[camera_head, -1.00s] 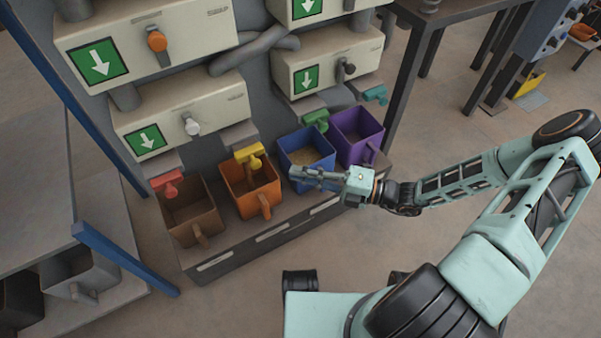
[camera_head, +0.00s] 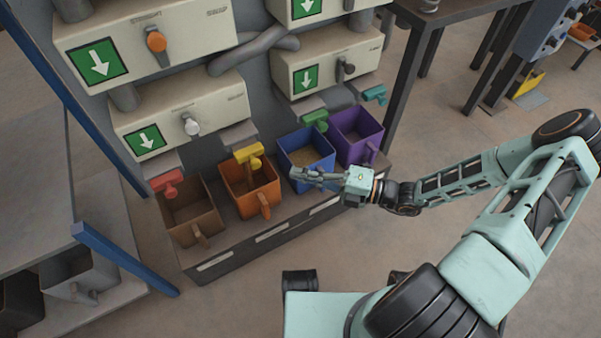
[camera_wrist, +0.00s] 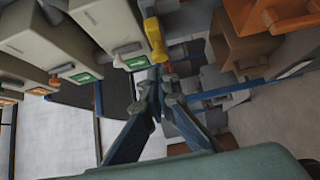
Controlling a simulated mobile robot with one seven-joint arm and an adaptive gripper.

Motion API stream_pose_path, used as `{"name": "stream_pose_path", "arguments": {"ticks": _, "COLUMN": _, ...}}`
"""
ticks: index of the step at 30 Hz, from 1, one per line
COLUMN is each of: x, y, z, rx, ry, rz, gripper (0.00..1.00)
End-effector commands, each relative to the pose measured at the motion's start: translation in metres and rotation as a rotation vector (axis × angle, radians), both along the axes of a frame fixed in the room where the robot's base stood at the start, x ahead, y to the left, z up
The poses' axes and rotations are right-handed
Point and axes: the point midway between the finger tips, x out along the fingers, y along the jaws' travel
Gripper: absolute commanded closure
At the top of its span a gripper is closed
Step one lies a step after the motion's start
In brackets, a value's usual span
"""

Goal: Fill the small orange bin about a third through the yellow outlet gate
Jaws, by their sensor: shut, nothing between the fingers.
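The small orange bin (camera_head: 236,183) stands on the low shelf between the brown and blue bins, its handle toward the front. Its inside looks empty from here. The yellow outlet gate (camera_head: 249,154) sits over the bin's back edge, its lever hanging down. In the wrist view the yellow gate (camera_wrist: 154,36) is just beyond my fingertips, and the orange bin (camera_wrist: 250,48) is at the upper right. My gripper (camera_head: 297,174) is shut and empty, pointing left, over the front of the blue bin in the head view. It also shows in the wrist view (camera_wrist: 158,75).
A blue bin (camera_head: 323,153) holding grainy material, a purple bin (camera_head: 352,120) and a brown bin (camera_head: 180,232) share the shelf. Red (camera_head: 168,184) and green (camera_head: 315,120) gates hang above. Cream hopper boxes (camera_head: 185,110) overhang behind. A blue post (camera_head: 125,258) stands left.

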Motion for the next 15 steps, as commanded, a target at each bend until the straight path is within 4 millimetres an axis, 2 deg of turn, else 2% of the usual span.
{"name": "stream_pose_path", "arguments": {"ticks": 5, "x": -0.001, "y": 0.004, "z": 0.001, "rx": 0.001, "ry": 0.001, "rz": 0.001, "gripper": 1.0}}
{"name": "stream_pose_path", "arguments": {"ticks": 15, "x": -0.016, "y": 0.051, "z": 0.002, "rx": 0.004, "ry": 0.002, "rz": 0.002, "gripper": 1.0}}
